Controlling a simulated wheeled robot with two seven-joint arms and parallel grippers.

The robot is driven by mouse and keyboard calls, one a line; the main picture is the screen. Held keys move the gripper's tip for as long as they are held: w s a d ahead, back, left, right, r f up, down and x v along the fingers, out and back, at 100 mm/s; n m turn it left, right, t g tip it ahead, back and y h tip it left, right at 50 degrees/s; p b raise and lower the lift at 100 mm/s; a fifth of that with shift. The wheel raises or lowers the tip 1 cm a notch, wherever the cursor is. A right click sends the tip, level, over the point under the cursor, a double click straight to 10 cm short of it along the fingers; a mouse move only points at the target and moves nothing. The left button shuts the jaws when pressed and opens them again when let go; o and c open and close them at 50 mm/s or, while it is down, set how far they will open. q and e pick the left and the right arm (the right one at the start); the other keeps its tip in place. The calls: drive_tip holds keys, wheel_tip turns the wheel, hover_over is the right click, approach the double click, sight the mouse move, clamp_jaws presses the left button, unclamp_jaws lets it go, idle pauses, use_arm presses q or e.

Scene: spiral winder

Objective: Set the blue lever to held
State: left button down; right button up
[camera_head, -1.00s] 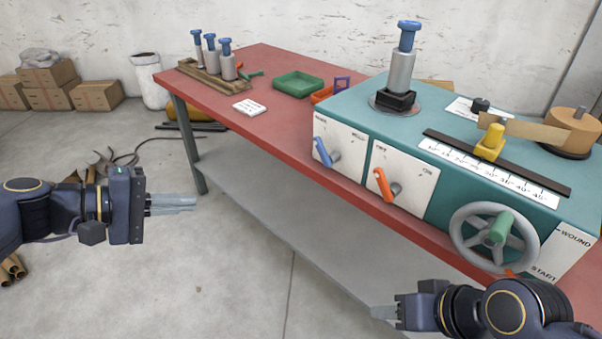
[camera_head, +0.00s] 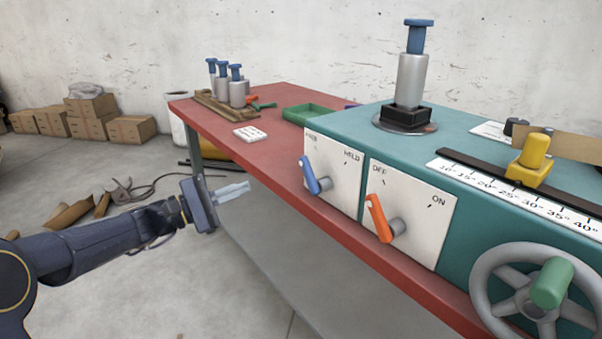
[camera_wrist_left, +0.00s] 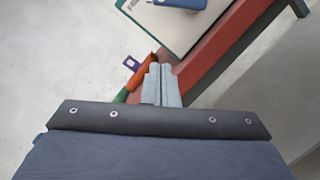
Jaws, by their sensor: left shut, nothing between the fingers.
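The blue lever (camera_head: 311,175) is on a white panel (camera_head: 341,184) on the front of the teal machine, left of the orange lever. It tilts up and left, toward the label at the panel's left; the HELD mark is at the upper right. In the left wrist view, a blue part (camera_wrist_left: 180,3), likely this lever, is cut off at the top edge. My left gripper (camera_head: 248,187) is shut and empty, left of the lever and apart from it, beside the table's front edge. It also shows in the left wrist view (camera_wrist_left: 161,70). My right gripper is out of view.
The orange lever (camera_head: 378,217) is close on the right, with a grey handwheel (camera_head: 500,270) beyond. The red table (camera_head: 270,150) holds a wooden rack of cylinders (camera_head: 222,108) and a green tray (camera_head: 308,113).

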sight(309, 175)
use_arm(q)
drive_tip(key=shift+a, duration=0.1)
drive_tip(key=w+d+r+p, duration=0.1)
drive_tip(key=d+r+p, duration=0.2)
drive_tip(key=d, duration=0.8)
drive_tip(key=shift+w+r, duration=0.15)
drive_tip(key=shift+r, duration=0.25)
